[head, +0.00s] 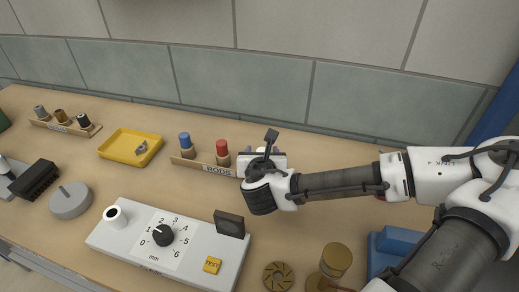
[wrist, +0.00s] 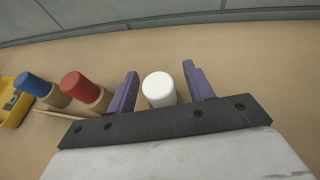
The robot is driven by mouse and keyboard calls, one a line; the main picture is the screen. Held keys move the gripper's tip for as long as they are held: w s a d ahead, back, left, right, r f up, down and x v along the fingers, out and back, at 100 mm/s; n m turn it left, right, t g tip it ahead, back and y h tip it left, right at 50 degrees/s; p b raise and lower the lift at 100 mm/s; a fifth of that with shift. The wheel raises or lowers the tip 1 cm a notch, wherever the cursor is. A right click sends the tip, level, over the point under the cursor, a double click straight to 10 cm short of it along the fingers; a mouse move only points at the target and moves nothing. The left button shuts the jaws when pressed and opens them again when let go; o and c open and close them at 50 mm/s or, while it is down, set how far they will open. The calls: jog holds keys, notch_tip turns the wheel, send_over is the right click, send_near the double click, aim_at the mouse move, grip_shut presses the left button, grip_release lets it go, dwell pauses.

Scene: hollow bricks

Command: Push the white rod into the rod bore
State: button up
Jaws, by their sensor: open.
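The white rod (wrist: 158,86) stands upright in the wrist view, between the two purple fingers of my gripper (wrist: 160,70). The fingers are open, with a gap visible on each side of the rod. In the head view the rod is hidden behind my gripper, which is at the right end of the wooden rack labelled RODS (head: 218,170). A white cylinder with a dark round opening (head: 114,216) stands at the left end of the white dial box (head: 200,262); it looks like the rod bore.
A blue rod (head: 184,140) and a red rod (head: 222,148) stand left of my gripper. A yellow tray (head: 128,154) lies farther left. A dark upright plate (head: 229,224) rises from the dial box. Brass-coloured parts (head: 336,260) and a blue block (head: 400,240) stand at front right.

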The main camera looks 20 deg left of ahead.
jog(key=shift+w+a+f, duration=0.1)
jog(key=shift+w+f, duration=0.1)
jog(key=shift+w, duration=0.2)
jog(key=shift+s+r, duration=0.2)
jog(key=c, duration=1.1)
